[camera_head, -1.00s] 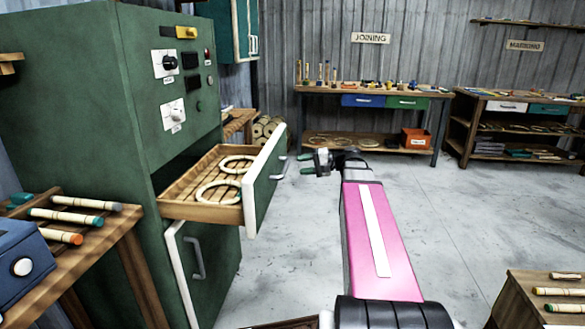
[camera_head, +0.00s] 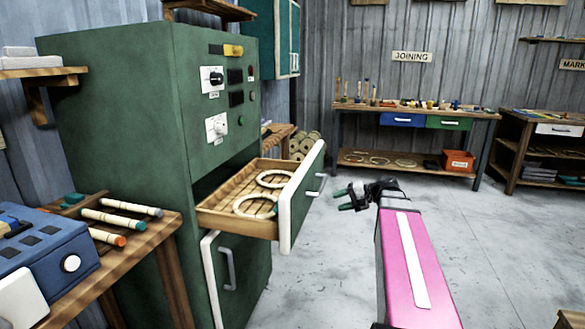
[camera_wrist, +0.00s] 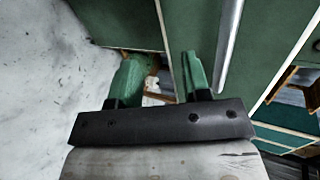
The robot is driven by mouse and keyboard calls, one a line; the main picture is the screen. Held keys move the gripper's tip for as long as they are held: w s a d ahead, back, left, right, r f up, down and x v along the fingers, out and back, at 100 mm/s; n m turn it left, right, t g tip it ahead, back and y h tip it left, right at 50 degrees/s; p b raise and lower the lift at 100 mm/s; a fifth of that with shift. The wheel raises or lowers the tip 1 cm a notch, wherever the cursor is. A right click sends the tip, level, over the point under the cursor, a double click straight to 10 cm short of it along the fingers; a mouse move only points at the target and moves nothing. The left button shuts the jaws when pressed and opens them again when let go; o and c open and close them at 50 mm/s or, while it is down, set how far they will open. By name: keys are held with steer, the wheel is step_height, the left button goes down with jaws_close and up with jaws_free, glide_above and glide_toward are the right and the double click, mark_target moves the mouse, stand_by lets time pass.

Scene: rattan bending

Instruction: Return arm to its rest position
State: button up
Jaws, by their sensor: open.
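My gripper (camera_head: 344,199) is at the end of my pink arm in the head view, in free air to the right of the open drawer's front. In the wrist view its two green fingers (camera_wrist: 158,78) stand apart with nothing between them. The green cabinet (camera_head: 150,130) has a wooden slatted drawer (camera_head: 237,224) pulled out, with two pale rattan rings (camera_head: 275,178) lying in it. The gripper is apart from the drawer front (camera_head: 300,195).
A wooden side table (camera_head: 140,243) with rattan sticks and a blue box (camera_head: 45,245) stands at the left. The joining workbench (camera_head: 410,108) is at the back. A lower cabinet door (camera_head: 213,285) is slightly ajar. Grey floor (camera_head: 500,240) to the right is clear.

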steer(key=s+a+f+n+g+h, duration=0.2)
steer(key=s+f+h, duration=0.4)
steer(key=f, duration=0.6)
steer(key=s+a+f+n+g+h, duration=0.2)
steer(key=s+a+f+h, duration=0.2)
steer(key=f, duration=0.8)
steer(key=s+h, duration=0.2)
steer(key=s, duration=0.1)
steer(key=shift+s+f, duration=0.15)
steer(key=shift+f, duration=0.15)
